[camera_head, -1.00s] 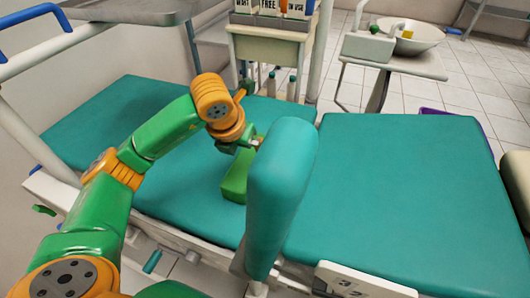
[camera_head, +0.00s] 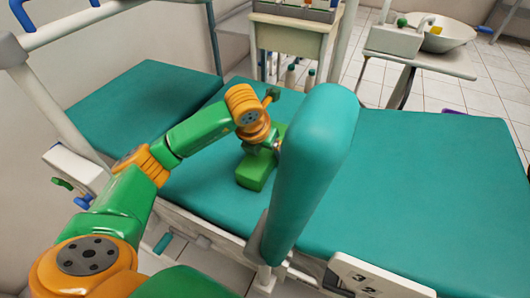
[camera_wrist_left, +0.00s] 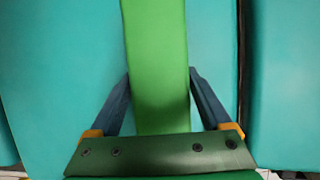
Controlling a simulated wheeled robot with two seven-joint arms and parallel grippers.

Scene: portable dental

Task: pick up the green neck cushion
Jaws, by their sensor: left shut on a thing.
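The green neck cushion (camera_head: 254,172), a long green block, is over the teal seat of the dental chair, left of the upright armrest pad. I cannot tell whether it rests on the seat or is slightly above it. My left gripper (camera_head: 264,148) reaches down to it from above and is shut on it. In the left wrist view the cushion (camera_wrist_left: 158,35) runs lengthwise between the two dark fingers (camera_wrist_left: 160,78), which touch its sides. The armrest pad stands close beside the gripper in the head view. My right gripper is not in view.
The upright teal armrest pad (camera_head: 310,165) stands just right of my left gripper. The teal seat (camera_head: 420,190) spreads clear to the right. A cabinet (camera_head: 292,38) stands behind, and a basin (camera_head: 440,36) is at the back right. A white rail (camera_head: 60,130) runs at the left.

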